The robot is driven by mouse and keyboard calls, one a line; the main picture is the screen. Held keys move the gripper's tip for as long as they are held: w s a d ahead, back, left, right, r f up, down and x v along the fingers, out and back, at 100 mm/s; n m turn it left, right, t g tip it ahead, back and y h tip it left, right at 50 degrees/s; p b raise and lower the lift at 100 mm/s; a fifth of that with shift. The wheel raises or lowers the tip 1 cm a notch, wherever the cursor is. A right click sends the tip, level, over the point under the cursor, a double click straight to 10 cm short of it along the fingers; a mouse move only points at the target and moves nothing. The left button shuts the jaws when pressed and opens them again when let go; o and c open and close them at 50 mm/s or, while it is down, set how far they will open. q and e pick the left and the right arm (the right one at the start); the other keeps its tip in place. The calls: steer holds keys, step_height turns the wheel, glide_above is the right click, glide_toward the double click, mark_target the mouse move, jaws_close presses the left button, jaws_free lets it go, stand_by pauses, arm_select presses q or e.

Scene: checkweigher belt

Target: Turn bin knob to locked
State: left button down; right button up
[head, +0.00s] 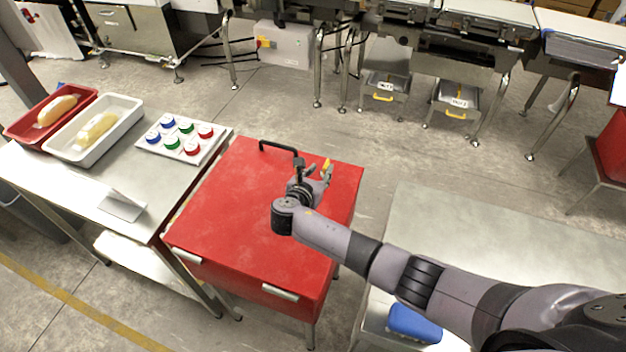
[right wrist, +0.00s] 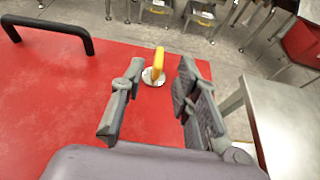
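The red bin (head: 250,215) stands in the middle of the head view with its lid closed. Its yellow knob (head: 326,165) sits near the far right edge of the lid. In the right wrist view the knob (right wrist: 158,62) stands on a round pale plate (right wrist: 153,77) with markings too small to read. My right gripper (head: 320,178) is open above the lid, just short of the knob. In the right wrist view its fingers (right wrist: 152,100) are spread, with the knob beyond them and between them, apart from both. My left gripper is out of view.
A black handle (head: 278,147) rises from the lid, left of the knob. A steel table with trays (head: 78,155) and a button panel (head: 184,142) stands at left. A bare steel table (head: 480,235) is at right. Conveyors stand at the back beyond open floor.

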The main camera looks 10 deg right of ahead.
steer(key=v, duration=0.5)
steer(key=shift+s+a+r, duration=0.1)
steer(key=shift+s+r, duration=0.05)
steer(key=shift+s, duration=0.05)
